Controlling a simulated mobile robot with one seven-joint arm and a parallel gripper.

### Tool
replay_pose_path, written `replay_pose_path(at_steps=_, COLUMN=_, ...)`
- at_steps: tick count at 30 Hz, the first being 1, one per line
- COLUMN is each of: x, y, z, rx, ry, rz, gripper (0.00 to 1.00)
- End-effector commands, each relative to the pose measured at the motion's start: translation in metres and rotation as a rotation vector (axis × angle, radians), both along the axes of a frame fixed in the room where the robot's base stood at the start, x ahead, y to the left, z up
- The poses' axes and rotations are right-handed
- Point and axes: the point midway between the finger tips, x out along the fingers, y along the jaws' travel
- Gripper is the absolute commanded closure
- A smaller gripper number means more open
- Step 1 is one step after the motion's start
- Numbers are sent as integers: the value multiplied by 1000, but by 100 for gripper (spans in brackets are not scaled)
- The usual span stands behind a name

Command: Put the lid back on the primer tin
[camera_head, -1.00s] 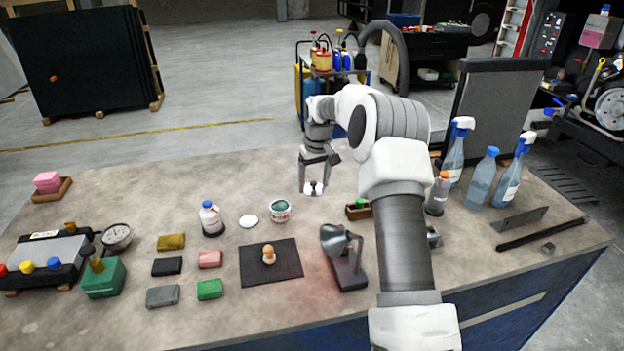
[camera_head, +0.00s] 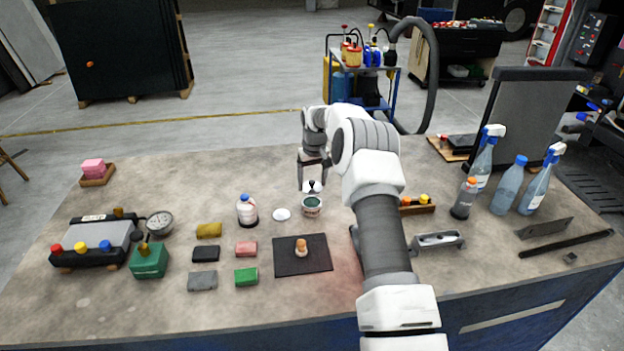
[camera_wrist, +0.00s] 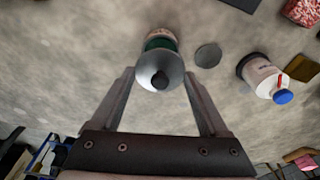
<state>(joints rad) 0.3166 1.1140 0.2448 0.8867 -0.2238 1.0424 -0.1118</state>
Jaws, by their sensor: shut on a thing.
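The primer tin (camera_head: 312,206) stands open and upright on the bench, with green showing inside in the head view. My gripper (camera_head: 312,181) is shut on the lid (camera_head: 313,187), a pale disc with a dark knob. In the head view the lid appears just above and behind the tin, apart from it. In the wrist view the lid (camera_wrist: 174,67) sits between my fingertips and covers most of the tin (camera_wrist: 160,40), whose far part shows past it. The exact height gap is hard to tell.
A flat pale disc (camera_head: 282,214) lies left of the tin, and a white bottle (camera_head: 247,210) stands beyond it. A dark mat (camera_head: 302,256) with a small knobbed object (camera_head: 301,246) lies in front. Spray bottles (camera_head: 484,160) stand at right. Bench behind the tin is clear.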

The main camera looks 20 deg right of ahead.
Motion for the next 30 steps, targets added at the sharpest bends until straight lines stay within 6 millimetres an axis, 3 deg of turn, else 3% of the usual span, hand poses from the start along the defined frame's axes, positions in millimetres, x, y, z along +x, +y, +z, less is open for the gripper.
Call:
replay_pose_path(at_steps=15, x=0, y=0, z=-49, rx=1, ry=0, rz=0, gripper=74)
replay_pose_path(at_steps=30, x=0, y=0, z=-52, rx=1, ry=0, rz=0, gripper=74)
